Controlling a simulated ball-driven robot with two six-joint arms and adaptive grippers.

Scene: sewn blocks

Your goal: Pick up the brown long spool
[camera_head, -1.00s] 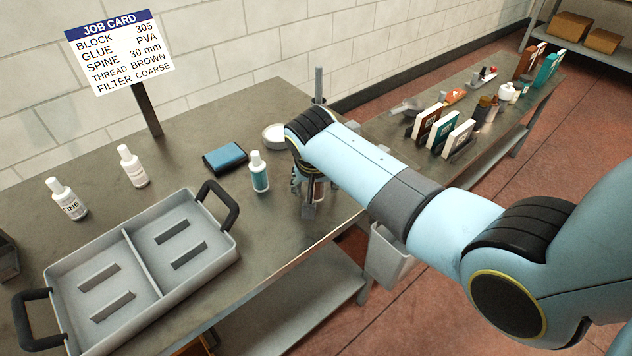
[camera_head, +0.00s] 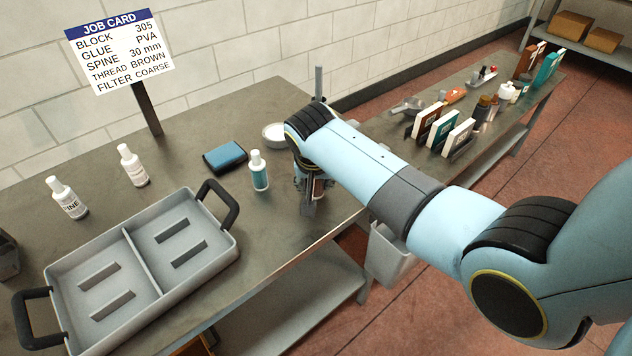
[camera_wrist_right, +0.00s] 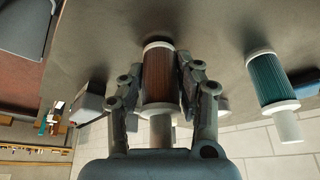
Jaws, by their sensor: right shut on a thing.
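The brown long spool (camera_wrist_right: 158,78) has brown thread between white end flanges. In the right wrist view it stands between the two fingers of my right gripper (camera_wrist_right: 160,80), which is shut on it. In the head view my right gripper (camera_head: 308,190) is low at the table's front edge, and only a sliver of the spool shows behind the fingers. I cannot tell whether the spool still touches the table. My left gripper is not in view.
A teal bottle-like spool (camera_head: 259,172) stands close to the left of my right gripper, also in the wrist view (camera_wrist_right: 270,80). A blue block (camera_head: 225,157), a white bowl (camera_head: 273,136), two white bottles (camera_head: 132,165) and a grey two-part tray (camera_head: 128,243) are on the table (camera_head: 200,120).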

